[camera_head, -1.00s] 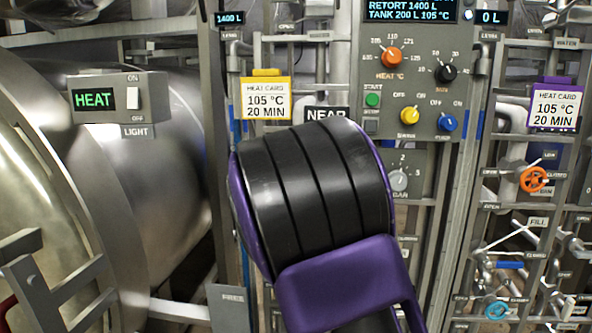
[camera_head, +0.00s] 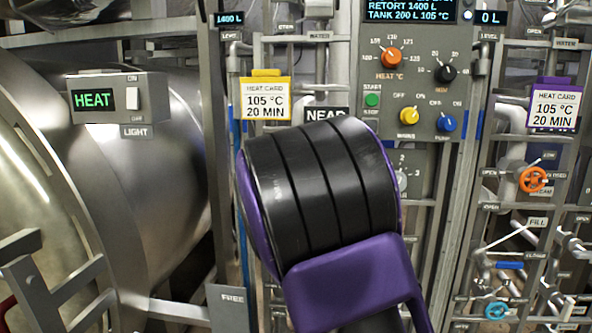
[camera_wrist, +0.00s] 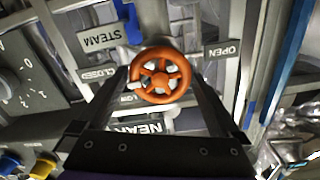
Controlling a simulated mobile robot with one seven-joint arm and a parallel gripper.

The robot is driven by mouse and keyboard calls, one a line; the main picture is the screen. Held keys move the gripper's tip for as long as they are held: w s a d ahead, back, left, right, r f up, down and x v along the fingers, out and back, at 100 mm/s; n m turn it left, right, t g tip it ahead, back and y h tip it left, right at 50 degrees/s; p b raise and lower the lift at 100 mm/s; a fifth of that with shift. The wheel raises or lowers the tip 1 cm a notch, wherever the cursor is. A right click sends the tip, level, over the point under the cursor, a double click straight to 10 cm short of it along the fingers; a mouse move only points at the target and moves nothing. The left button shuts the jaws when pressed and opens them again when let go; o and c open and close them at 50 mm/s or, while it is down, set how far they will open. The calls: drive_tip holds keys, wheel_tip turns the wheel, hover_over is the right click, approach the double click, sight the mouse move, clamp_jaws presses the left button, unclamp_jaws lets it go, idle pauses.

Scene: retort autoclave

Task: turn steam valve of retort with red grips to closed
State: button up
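The orange steam handwheel (camera_wrist: 160,76) is in the middle of the wrist view, below an upside-down STEAM sign (camera_wrist: 101,38). A CLOSED label (camera_wrist: 97,73) is on its left and an OPEN label (camera_wrist: 222,50) on its right. My gripper (camera_wrist: 158,78) is open, with one finger on each side of the wheel. I cannot tell whether the fingers touch the rim. In the head view my arm hides the gripper and this wheel. The large steel retort (camera_head: 165,180) fills the left, with a dark red part (camera_head: 6,312) at the lower left edge.
A control panel (camera_head: 420,75) with knobs stands behind my arm. Another orange wheel (camera_head: 533,179) and a blue wheel (camera_head: 496,310) sit among pipes on the right. Yellow (camera_head: 266,98) and purple (camera_head: 556,105) heat cards hang at either side. A NEAR sign (camera_wrist: 141,129) shows near the gripper.

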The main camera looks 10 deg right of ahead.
drive_tip(key=shift+s, duration=0.1)
drive_tip(key=p+v, duration=0.1)
drive_tip(key=v, duration=1.6)
drive_tip(key=shift+p, duration=0.4)
drive_tip(key=shift+s, duration=0.1)
